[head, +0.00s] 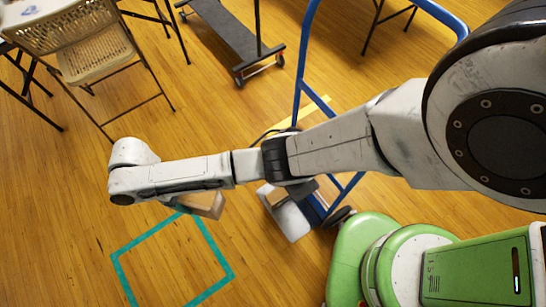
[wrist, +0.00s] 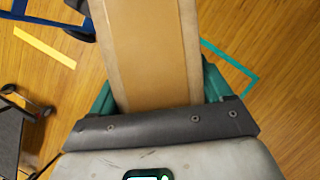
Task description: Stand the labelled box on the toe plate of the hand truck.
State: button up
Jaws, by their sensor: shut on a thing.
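A brown cardboard box (head: 207,205) shows below the end of my arm in the head view, partly hidden by it. In the wrist view the box (wrist: 152,50), with a tan strip along its face, fills the gap between the green fingers of my gripper (wrist: 160,88), which is shut on it. No label shows on the visible faces. The blue hand truck (head: 299,82) stands right of the box, its frame partly behind my arm. I cannot tell the box's height above the floor.
A teal tape square (head: 226,262) marks the floor below and beside the box, its inside clear. A yellow tape strip (head: 312,109) lies by the hand truck. A grey platform cart (head: 226,32) and folding chairs (head: 80,45) stand farther back.

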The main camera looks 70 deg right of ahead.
jog(key=s+d+f+n+b, duration=0.15)
jog(key=s+f+b, duration=0.35)
jog(key=f, duration=0.5)
jog(key=s+d+f+n+h+b, duration=0.1)
jog(key=s+d+f+b, duration=0.15)
jog(key=f+b, duration=0.55)
jog(key=s+d+f+n+b, duration=0.1)
jog(key=s+f+b, duration=0.3)
jog(key=f, duration=0.8)
jog(key=s+d+f+n+t+h+b, duration=0.1)
jog(key=s+d+f+n+b, duration=0.15)
jog(key=s+f+b, duration=0.65)
jog(key=s+d+f+n+t+h+b, duration=0.1)
jog(key=s+f+n+b, duration=0.35)
jog(key=s+f, duration=0.8)
jog(key=shift+m, duration=0.45)
jog(key=shift+w+d+f+b, duration=0.5)
jog(key=shift+d+f+b, duration=1.4)
jog(key=shift+d, duration=0.3)
jog(key=shift+w+d+f+b, duration=0.45)
jog(key=shift+d+f+b, duration=1.45)
jog(key=shift+d, duration=0.3)
jog(key=shift+w+d+f+b, duration=0.5)
jog(key=shift+d+f+b, duration=1.4)
jog(key=shift+d, duration=0.3)
